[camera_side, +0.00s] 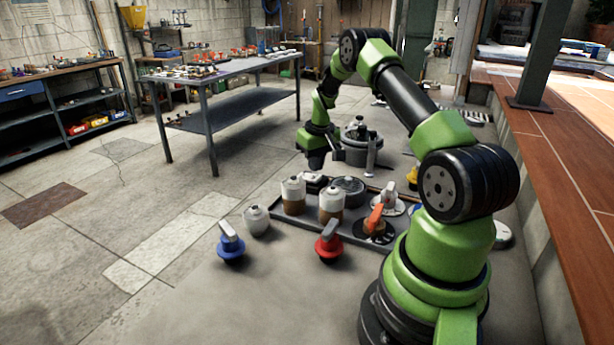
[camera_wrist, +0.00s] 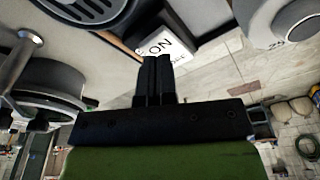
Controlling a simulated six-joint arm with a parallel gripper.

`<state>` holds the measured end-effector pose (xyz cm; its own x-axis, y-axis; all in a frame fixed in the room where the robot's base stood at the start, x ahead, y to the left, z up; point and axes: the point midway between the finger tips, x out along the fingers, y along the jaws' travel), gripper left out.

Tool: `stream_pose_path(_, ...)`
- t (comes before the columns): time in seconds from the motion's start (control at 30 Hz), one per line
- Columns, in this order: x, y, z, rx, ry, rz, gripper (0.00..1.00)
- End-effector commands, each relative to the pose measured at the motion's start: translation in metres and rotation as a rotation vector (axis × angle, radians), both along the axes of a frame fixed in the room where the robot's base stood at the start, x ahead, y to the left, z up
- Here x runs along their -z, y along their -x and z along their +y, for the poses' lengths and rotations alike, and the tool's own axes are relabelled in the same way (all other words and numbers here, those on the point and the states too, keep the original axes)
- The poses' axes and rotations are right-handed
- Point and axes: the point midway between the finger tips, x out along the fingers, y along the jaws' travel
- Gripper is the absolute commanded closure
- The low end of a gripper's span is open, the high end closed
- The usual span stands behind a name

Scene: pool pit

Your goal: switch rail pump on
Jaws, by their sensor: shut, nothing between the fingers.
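In the wrist view, a white plate (camera_wrist: 172,45) lettered "ON" shows just beyond my gripper's (camera_wrist: 156,62) fingertips. The fingers are together with nothing between them and hide part of the plate. I cannot tell whether they touch it. In the side view, my gripper (camera_side: 316,163) points down just above a small white and dark block (camera_side: 313,184) at the back of the grey tray (camera_side: 282,218). This block is probably the rail pump switch with the plate, but its lettering and position are too small to read there.
The tray holds two jars (camera_side: 293,196), a dark round grate (camera_side: 349,188) and an orange-handled valve (camera_side: 376,219). A blue knob (camera_side: 230,243), a small white pot (camera_side: 256,220) and a red knob (camera_side: 328,243) stand in front. A grey pot (camera_side: 361,146) stands behind. Open floor lies left.

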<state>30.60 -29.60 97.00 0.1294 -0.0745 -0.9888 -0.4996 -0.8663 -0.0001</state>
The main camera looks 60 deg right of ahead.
Motion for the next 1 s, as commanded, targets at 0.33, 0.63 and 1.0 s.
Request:
stream_pose_path(0.33,0.006,0.0,0.0,0.0,0.0,0.0,1.0)
stream_pose_path(0.63,0.01,0.0,0.0,0.0,0.0,0.0,1.0)
stream_pose_path(1.0,0.016,0.0,0.0,0.001,0.0,0.0,1.0)
